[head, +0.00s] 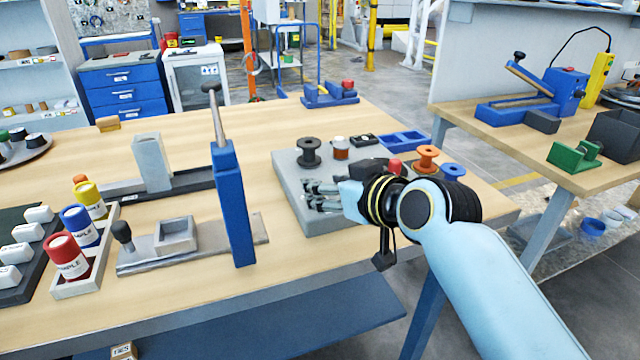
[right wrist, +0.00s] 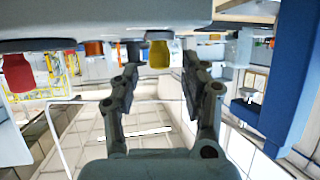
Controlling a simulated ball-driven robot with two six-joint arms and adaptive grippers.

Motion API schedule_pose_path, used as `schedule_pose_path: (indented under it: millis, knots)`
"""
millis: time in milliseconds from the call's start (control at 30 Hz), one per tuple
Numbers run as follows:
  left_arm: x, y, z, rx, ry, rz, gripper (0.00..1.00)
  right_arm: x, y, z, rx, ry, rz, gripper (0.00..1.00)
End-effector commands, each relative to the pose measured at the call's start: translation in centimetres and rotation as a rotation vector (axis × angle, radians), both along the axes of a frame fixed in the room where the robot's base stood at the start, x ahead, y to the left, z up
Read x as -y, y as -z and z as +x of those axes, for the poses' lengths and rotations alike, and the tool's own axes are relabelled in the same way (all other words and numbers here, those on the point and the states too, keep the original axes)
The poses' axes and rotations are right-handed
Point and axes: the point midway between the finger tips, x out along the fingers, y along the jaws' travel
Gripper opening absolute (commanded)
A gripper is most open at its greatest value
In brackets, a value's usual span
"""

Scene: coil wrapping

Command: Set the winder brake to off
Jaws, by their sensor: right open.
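I cannot tell for sure which part is the winder brake. A grey plate (head: 300,215) on the bench carries a black spool (head: 308,152), an amber jar (head: 340,149), a dark block (head: 368,168) and a red knob (head: 396,166). My right gripper (head: 308,194) is over the left part of this plate, pointing left. In the right wrist view its jaws (right wrist: 160,80) are apart with nothing gripped; a yellow object (right wrist: 159,54) shows beyond them. A blue post (head: 232,205) with a tilted metal lever (head: 217,115) stands left of the gripper. My left gripper is out of view.
An orange spool (head: 427,157) and a blue spool (head: 453,172) sit right of the plate, near a blue tray (head: 403,141). A small blue device (head: 328,97) stands at the back. Sample bottles (head: 67,256) are at left. Another bench at right holds a blue lever machine (head: 566,88).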

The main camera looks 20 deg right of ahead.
Motion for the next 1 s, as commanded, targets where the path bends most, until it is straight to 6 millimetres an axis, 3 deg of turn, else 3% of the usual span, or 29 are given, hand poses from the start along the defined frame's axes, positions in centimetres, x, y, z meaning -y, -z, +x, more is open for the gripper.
schedule_pose_path:
  millis: [200,533,867,1000]
  knots:
    - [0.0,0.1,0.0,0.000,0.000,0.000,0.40,-0.6,1.0,2.2,0.000,0.000,0.001,0.46]
    - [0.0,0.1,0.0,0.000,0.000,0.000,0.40,-0.7,1.1,2.6,-0.001,0.000,0.000,0.46]
    - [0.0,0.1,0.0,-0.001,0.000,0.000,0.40,-0.7,1.1,2.5,-0.001,0.001,-0.001,0.02]
    - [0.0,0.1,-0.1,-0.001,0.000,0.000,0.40,-0.6,1.1,2.5,-0.001,0.001,-0.001,0.00]
